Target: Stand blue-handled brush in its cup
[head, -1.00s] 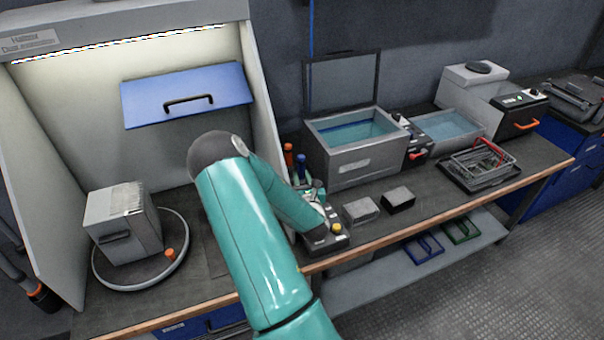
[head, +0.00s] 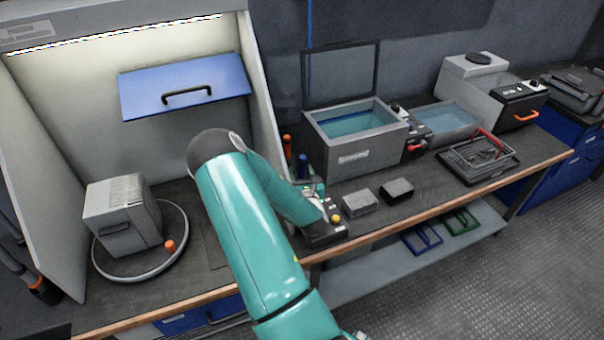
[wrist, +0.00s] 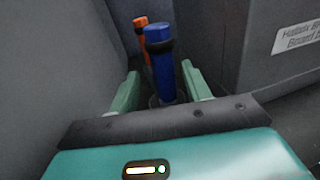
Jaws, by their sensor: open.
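The blue-handled brush (wrist: 162,65) stands roughly upright in the wrist view. In the head view its blue handle (head: 303,166) shows just behind my arm. My gripper (wrist: 162,90) is open, with one green finger on each side of the blue handle. The handle appears between the fingers, but I cannot tell whether either touches it.
A grey bath with an open lid (head: 355,140) stands right of the handles. The hood's side wall (head: 262,90) is close on the left. A control box (head: 322,232) and two small blocks (head: 360,203) sit near the bench's front edge.

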